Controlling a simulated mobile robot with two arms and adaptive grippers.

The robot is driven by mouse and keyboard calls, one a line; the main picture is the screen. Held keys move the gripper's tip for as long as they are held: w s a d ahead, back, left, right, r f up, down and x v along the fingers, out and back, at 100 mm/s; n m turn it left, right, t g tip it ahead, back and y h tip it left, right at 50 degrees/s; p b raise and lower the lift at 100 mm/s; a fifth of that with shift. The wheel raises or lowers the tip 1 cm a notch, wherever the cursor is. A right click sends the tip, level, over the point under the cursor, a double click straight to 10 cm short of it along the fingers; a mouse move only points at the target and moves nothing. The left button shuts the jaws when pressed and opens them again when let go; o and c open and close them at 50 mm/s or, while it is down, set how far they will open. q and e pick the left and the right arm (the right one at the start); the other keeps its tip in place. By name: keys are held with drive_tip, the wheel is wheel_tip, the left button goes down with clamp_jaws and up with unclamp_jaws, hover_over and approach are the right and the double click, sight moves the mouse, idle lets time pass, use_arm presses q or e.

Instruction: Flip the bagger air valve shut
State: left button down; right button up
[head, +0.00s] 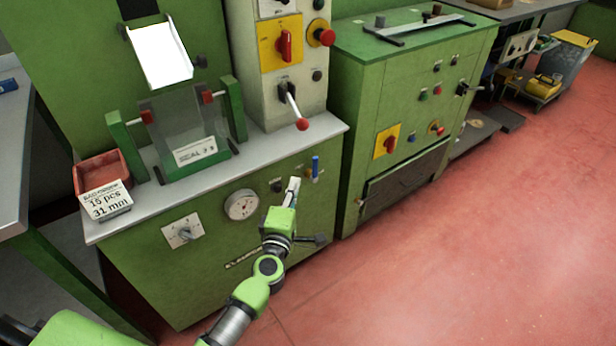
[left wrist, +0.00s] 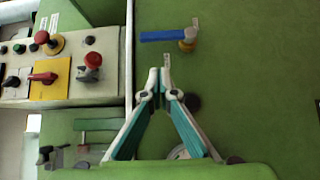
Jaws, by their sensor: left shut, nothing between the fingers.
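The air valve has a blue lever (head: 316,166) standing upright on the green front panel of the bagger, right of the gauge. In the left wrist view the blue lever (left wrist: 160,36) lies across the picture, joined to a brass valve body (left wrist: 187,43). My left gripper (head: 294,182) is in front of the panel, just left of the lever in the head view. In the left wrist view its fingertips (left wrist: 161,76) are together and empty, apart from the lever. My right gripper is not in view.
A round gauge (head: 241,204) and a grey switch plate (head: 183,231) sit on the same panel. A red-knobbed lever (head: 301,124) juts from the control box above. A red tray (head: 102,172) stands on the bench top. Open red floor lies to the right.

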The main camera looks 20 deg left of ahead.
sight(314, 170)
use_arm(q)
drive_tip(key=w, duration=0.1)
drive_tip(key=w+d, duration=0.1)
drive_tip(key=w, duration=0.1)
drive_tip(key=w+d+b, duration=0.1)
drive_tip(key=w, duration=0.1)
drive_tip(key=shift+d, duration=0.1)
idle(0.4)
